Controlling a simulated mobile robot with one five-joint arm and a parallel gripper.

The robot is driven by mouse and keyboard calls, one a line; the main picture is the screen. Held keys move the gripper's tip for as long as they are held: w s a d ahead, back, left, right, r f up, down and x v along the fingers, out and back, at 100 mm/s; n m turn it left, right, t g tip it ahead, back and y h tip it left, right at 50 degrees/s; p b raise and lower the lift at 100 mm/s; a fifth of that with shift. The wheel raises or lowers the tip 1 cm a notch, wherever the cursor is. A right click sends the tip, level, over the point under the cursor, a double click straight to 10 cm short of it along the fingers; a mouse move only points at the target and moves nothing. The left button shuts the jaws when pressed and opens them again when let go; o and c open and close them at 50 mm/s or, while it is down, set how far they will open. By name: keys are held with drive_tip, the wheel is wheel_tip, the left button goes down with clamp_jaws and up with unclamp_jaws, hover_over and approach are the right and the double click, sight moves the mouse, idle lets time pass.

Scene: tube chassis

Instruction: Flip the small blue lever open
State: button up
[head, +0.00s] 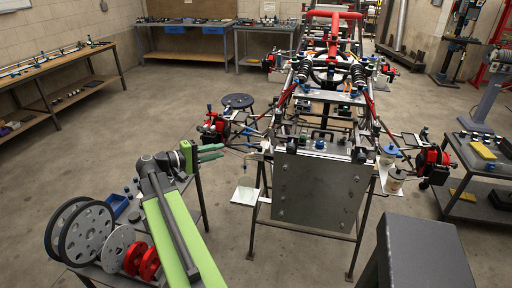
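The tube chassis (320,185) stands on a metal stand in the middle of the head view, with a grey plate at its near end. Several small blue parts show on it: a blue knob (320,144) on the plate's top edge, a blue piece (301,76) higher up, and a blue spot by the left red hub (210,107). They are too small to tell which is the lever or how it sits. My gripper (221,151) is left of the chassis, its green fingers pointing right with a gap between them. It looks empty and is apart from the chassis.
A small table with grey discs (87,234), red discs (149,262) and a blue bin (117,205) stands at the lower left, by my arm. A dark grey block (425,255) is at the lower right. The left floor is clear.

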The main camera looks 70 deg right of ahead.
drive_tip(key=b+x, duration=0.2)
drive_tip(key=x, duration=1.5)
drive_tip(key=shift+f, duration=0.15)
drive_tip(key=shift+c, duration=0.4)
clamp_jaws()
